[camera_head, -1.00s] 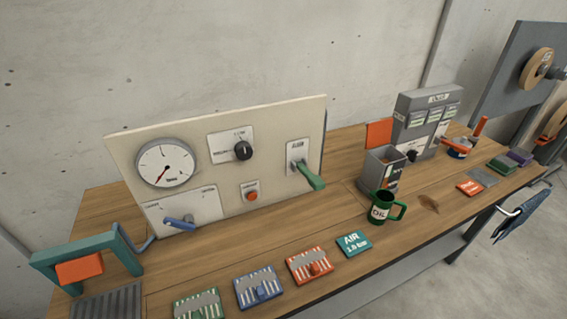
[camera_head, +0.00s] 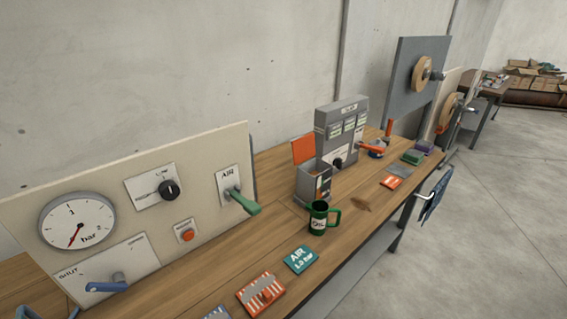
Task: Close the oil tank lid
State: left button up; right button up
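The oil tank (camera_head: 313,183) is a grey box on the wooden bench, in front of a grey dispenser-like unit. Its orange lid (camera_head: 303,149) stands up at the back edge, so the tank is open at the top. A green mug (camera_head: 318,219) with a label stands on the bench just in front of the tank. Neither of my grippers shows in this view.
A beige panel (camera_head: 100,223) with gauge, knob, button and levers stands at the left. The grey unit (camera_head: 340,134) is behind the tank. Coloured cards, including a teal AIR card (camera_head: 300,260), lie along the front edge. Open floor (camera_head: 480,230) is at the right.

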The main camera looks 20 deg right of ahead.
aim_at(303, 147)
jog(key=l+u, duration=0.3)
jog(key=l, duration=0.3)
jog(key=l+u, duration=0.25)
jog(key=l, duration=0.4)
jog(key=k+l+u, duration=0.15)
jog(key=l+u, duration=0.15)
jog(key=l, duration=0.25)
